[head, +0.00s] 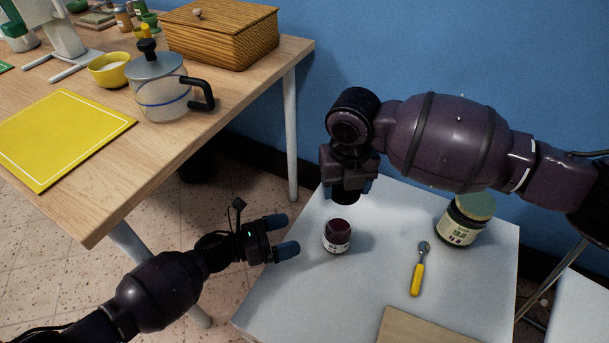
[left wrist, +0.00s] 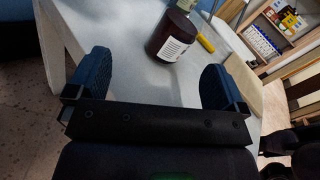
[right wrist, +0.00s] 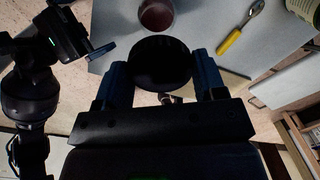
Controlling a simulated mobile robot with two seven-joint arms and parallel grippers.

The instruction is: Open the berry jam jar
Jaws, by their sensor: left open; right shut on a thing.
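The berry jam jar (head: 337,237), small and dark red with a white label, stands upright on the white table (head: 310,290). Its top looks uncovered and dark red in the right wrist view (right wrist: 157,15). My right gripper (head: 347,188) is above and slightly behind the jar. It is shut on a round black lid (right wrist: 160,64), held apart from the jar. My left gripper (head: 282,237) is open and empty, left of the jar, fingers pointing toward it. In the left wrist view the jar (left wrist: 172,38) shows beyond the gap between the open fingers.
A larger dark jar with a green lid (head: 474,207) stands to the right. A yellow-handled tool (head: 417,272) and a wooden board (head: 425,330) lie on the white table. A wooden table (head: 105,225) at left carries a yellow mat (head: 62,137), a clear pot (head: 160,100) and a wicker box (head: 220,35).

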